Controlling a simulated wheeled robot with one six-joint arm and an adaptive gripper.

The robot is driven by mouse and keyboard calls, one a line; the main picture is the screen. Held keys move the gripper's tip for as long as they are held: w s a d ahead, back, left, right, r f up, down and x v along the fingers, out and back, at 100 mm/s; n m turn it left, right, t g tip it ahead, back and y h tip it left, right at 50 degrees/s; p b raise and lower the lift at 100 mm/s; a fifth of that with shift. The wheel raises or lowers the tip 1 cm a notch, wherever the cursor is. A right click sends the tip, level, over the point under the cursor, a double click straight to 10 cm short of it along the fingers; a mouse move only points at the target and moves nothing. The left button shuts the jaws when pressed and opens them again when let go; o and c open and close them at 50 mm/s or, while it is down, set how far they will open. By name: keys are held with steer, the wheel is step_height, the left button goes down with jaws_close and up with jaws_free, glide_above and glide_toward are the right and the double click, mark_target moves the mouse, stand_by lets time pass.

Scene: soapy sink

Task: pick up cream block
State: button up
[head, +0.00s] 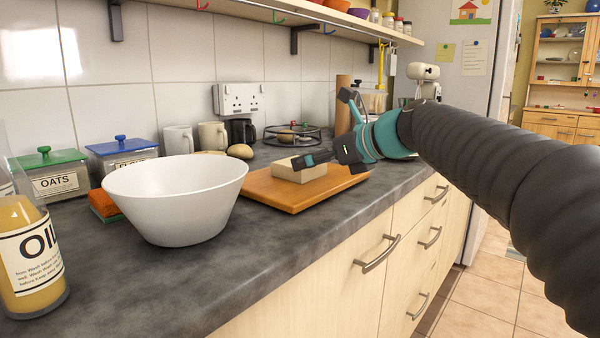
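The cream block (289,172) is a low, pale, box-like piece lying on the wooden board (276,194) on the counter. My gripper (329,130) is at the block's right side, reaching in from the right. Its two dark and teal fingers look spread apart. One finger points left and overlaps the block's right end in the picture; the other sticks up farther back. I cannot tell whether the near finger touches the block. The finger and gripper body hide part of the block's right end and of the board.
A large white bowl (176,200) stands left of the board. An oil jar (30,262), a sponge (104,205), canisters and mugs (212,136) are at the left and back. A potato-like item (240,151) and a dark wire rack (292,134) lie behind.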

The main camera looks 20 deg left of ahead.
steer(key=x, duration=0.4)
steer(key=shift+w+a+f, duration=0.15)
steer(key=shift+a, duration=0.15)
steer(key=c, duration=1.1)
